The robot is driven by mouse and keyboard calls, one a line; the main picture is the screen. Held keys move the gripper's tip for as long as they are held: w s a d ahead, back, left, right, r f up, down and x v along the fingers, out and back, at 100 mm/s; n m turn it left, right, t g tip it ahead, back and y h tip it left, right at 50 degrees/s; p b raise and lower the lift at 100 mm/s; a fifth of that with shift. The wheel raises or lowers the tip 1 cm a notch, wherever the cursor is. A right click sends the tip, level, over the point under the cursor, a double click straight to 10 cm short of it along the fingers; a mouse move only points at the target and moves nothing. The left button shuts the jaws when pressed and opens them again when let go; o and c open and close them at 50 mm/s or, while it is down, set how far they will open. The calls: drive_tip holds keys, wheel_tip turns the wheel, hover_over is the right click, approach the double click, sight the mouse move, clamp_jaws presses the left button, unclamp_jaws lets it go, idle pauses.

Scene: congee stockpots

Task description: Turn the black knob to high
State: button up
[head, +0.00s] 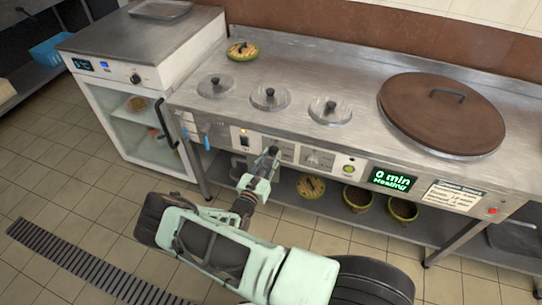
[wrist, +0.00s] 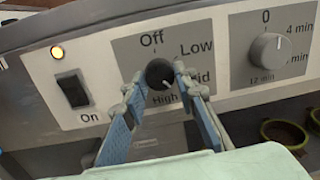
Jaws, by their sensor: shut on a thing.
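The black knob (wrist: 160,72) sits on a grey dial plate (wrist: 125,50) marked Off at the top, Low and Mid at the right, and High at the bottom. Its white pointer faces down and slightly right, near the High label. My gripper (wrist: 158,78) has one finger on each side of the knob and is shut on it. The right finger partly covers the Mid label. In the head view my gripper (head: 268,158) is at the front panel and hides the knob.
A grey timer knob (wrist: 271,50) is to the right. The display (head: 391,180) reads 0 min Heating. A large brown lid (head: 425,115) and several small lids lie on the steel counter (head: 330,70). Pots stand on the shelf below.

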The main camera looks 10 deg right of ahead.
drive_tip(key=m+p, duration=0.1)
drive_tip(key=m, duration=0.2)
drive_tip(key=shift+r+m, duration=0.1)
drive_tip(key=shift+m, duration=0.3)
drive_tip(key=shift+a+m+p, duration=0.1)
drive_tip(key=shift+m+p, duration=0.4)
drive_tip(key=shift+m, duration=1.3)
drive_tip(key=o, duration=1.2)
drive_tip(key=shift+c, duration=0.2)
drive_tip(key=v, duration=1.2)
drive_tip(key=shift+r, duration=0.2)
drive_tip(key=shift+w+a, duration=0.1)
